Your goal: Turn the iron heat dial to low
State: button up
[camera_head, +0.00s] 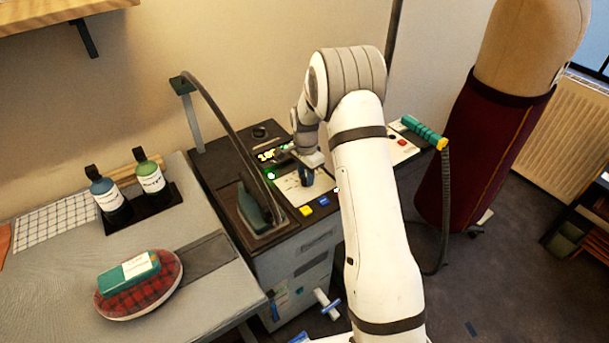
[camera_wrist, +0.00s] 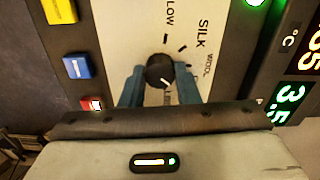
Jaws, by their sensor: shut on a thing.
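The heat dial (camera_wrist: 159,70) is a round black knob on a white panel (camera_wrist: 120,25), seen in the wrist view. Lettering around it reads LOW, SILK and WOOL, with a partly hidden label starting "LI" below. A pale pointer line shows on the dial's lower right, toward that hidden label and away from LOW. My gripper (camera_wrist: 160,88) is shut on the dial, with one blue-grey finger on each side. In the head view my gripper (camera_head: 306,176) reaches down onto the panel and hides the dial. The iron (camera_head: 254,211) rests on its stand left of the panel.
Yellow (camera_wrist: 59,10) and blue (camera_wrist: 77,67) buttons and a red-lit switch (camera_wrist: 92,104) lie left of the dial. Lit displays (camera_wrist: 290,100) are on the right.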

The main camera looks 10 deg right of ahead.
jog(key=shift+c, duration=1.4)
jog(key=shift+s+a, duration=0.1)
jog(key=shift+a, duration=0.05)
jog(key=shift+c, duration=0.2)
